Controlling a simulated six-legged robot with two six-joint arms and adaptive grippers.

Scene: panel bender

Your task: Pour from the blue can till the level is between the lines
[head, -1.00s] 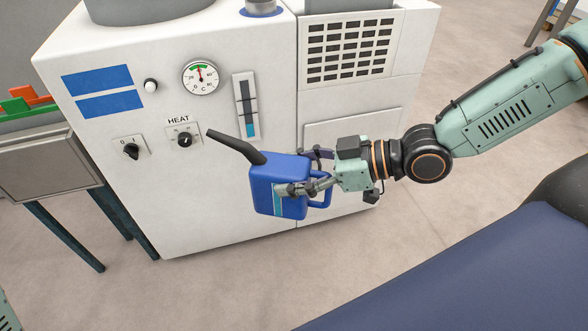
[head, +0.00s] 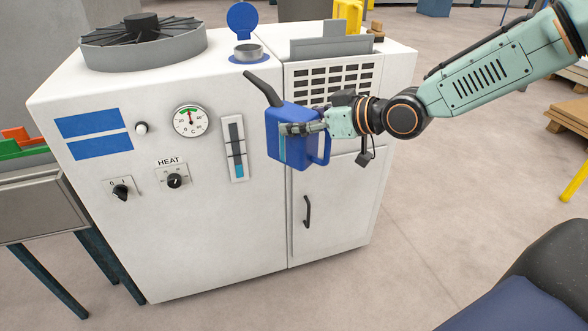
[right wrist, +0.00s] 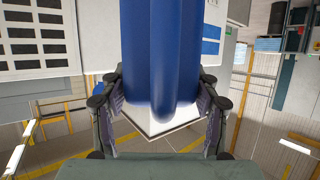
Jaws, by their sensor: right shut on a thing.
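The blue can (head: 287,146) with a black spout hangs in my right gripper (head: 296,129), in front of the white machine. It is nearly upright, and its spout points up and left, just below the filler opening (head: 249,52). The filler opening's blue lid (head: 243,20) stands open. In the right wrist view my right gripper's fingers (right wrist: 160,105) close on both sides of the blue can (right wrist: 160,50). The level gauge (head: 235,149) on the machine front shows blue liquid low in its window, below the dark line marks. My left gripper is not in view.
The white machine (head: 210,235) carries a round fan (head: 143,28), a temperature dial (head: 191,121), a HEAT knob (head: 174,181) and a vent grille (head: 320,85). A grey table (head: 40,205) stands at the left.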

